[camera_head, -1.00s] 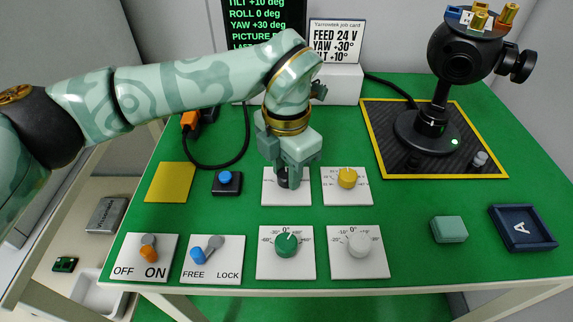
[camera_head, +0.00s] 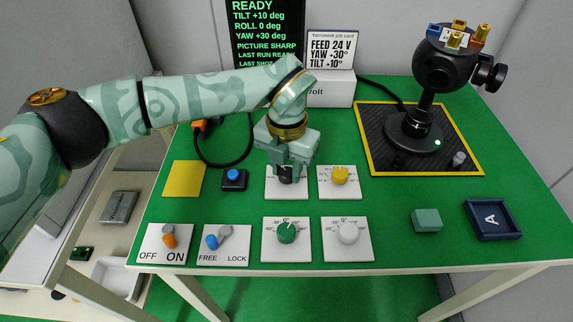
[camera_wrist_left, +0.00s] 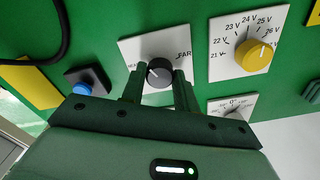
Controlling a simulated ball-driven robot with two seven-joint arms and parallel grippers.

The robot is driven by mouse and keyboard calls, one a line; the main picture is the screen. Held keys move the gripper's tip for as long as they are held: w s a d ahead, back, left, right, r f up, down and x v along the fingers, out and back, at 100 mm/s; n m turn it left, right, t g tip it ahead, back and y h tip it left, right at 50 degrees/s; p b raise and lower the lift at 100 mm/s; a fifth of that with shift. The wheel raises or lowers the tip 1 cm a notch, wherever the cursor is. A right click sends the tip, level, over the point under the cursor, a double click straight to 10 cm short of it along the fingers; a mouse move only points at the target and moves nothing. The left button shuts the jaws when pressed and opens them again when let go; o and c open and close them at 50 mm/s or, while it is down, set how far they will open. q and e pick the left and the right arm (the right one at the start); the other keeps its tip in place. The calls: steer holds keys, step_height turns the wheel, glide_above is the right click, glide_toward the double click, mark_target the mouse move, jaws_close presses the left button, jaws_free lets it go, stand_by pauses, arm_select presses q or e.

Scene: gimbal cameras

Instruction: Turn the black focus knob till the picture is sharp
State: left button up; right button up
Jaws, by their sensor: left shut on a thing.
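The black focus knob (camera_wrist_left: 160,71) sits on a white plate (camera_wrist_left: 128,48) with the word FAR at its right in the left wrist view. My left gripper (camera_wrist_left: 158,86) has a finger on each side of the knob and is shut on it. In the head view the left gripper (camera_head: 288,168) comes down over the knob (camera_head: 286,178) and hides part of it and its plate. The black screen (camera_head: 266,34) at the back reads READY and PICTURE SHARP in green. My right gripper is not in view.
A yellow knob (camera_head: 339,175) stands close right of the gripper, a blue button (camera_head: 234,175) to its left. Green (camera_head: 286,233) and white (camera_head: 347,233) knobs and two switch plates lie in front. The black gimbal camera (camera_head: 440,62) stands at the back right.

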mark_target(287, 171)
arm_select(q)
steer(key=o, duration=1)
steer(key=shift+c, duration=0.2)
step_height(287, 171, up, 16)
steer(key=p, duration=0.5)
steer(key=shift+r, duration=0.2)
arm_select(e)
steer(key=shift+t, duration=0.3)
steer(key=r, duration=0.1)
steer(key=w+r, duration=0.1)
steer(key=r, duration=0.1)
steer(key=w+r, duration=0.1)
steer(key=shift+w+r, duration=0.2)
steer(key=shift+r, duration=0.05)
